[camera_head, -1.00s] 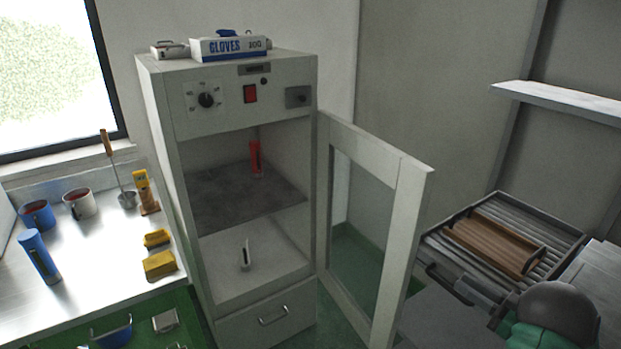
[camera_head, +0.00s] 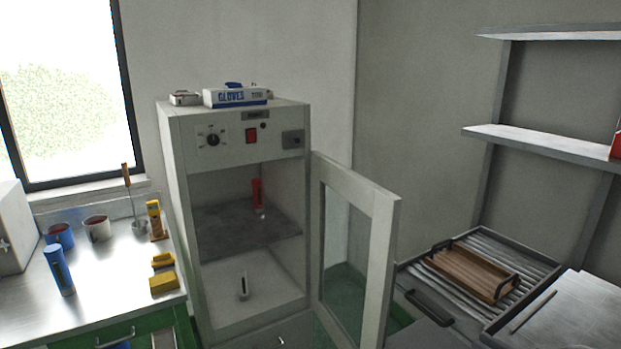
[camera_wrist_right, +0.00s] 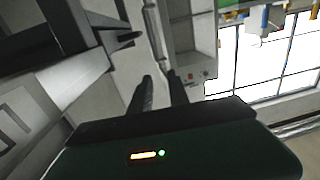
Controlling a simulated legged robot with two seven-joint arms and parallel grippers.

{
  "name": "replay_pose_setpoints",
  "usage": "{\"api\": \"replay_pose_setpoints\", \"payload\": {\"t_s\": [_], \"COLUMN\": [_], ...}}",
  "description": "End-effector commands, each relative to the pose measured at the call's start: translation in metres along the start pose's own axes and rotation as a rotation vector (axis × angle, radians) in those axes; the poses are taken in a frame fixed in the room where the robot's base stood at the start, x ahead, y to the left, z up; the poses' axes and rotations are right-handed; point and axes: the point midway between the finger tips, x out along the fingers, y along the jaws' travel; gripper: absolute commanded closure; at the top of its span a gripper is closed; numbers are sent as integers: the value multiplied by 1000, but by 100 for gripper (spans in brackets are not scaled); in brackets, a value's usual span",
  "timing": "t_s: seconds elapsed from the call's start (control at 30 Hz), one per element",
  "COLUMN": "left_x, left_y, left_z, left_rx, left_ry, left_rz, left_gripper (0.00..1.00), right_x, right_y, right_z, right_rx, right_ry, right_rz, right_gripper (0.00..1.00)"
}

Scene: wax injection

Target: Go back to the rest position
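My right gripper (camera_wrist_right: 160,76) shows in the right wrist view, with two dark fingers apart and nothing visible between them. I cannot make out either gripper in the head view. In the head view the white cabinet (camera_head: 180,220) stands with its glass door (camera_head: 380,262) swung open to the right. A red tube-like item (camera_head: 257,192) stands on its dark middle shelf (camera_head: 225,232). A small white and dark item (camera_head: 243,286) stands on the cabinet floor.
A steel bench (camera_head: 110,285) at left holds mugs (camera_head: 97,229), a blue cylinder (camera_head: 59,270) and yellow blocks (camera_head: 163,282). A glove box (camera_head: 236,97) sits on the cabinet. A brown tray (camera_head: 470,275) lies on slats at right, below wall shelves (camera_head: 540,140).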

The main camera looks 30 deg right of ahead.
Motion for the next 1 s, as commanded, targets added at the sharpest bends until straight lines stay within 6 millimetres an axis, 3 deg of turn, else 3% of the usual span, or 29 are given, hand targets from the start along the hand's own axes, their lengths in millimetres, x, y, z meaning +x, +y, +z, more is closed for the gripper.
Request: {"api": "replay_pose_setpoints", "payload": {"t_s": [0.27, 0.5, 0.67, 0.77, 0.87, 0.9, 1.0], "left_x": [0, 0, 0, 0, 0, 0, 0], "left_y": [0, 0, 0, 0, 0, 0, 0], "left_z": [0, 0, 0, 0, 0, 0, 0], "left_rx": [0, 0, 0, 0, 0, 0, 0], "left_ry": [0, 0, 0, 0, 0, 0, 0], "left_rz": [0, 0, 0, 0, 0, 0, 0], "left_gripper": [30, 30, 30, 30, 30, 30, 30], "right_x": [41, 104, 154, 183, 201, 200, 180], "right_y": [7, 8, -11, -43, -108, -141, -216], "right_z": [-5, -11, -10, -2, 21, 34, 63], "right_rx": [-56, -111, -117, -94, -41, -15, 38], "right_ry": [-33, -106, -204, -311, -495, -587, -795], "right_rz": [78, 211, 321, 383, 414, 411, 375], "right_gripper": [79, 79, 79, 79, 79, 79, 79]}}
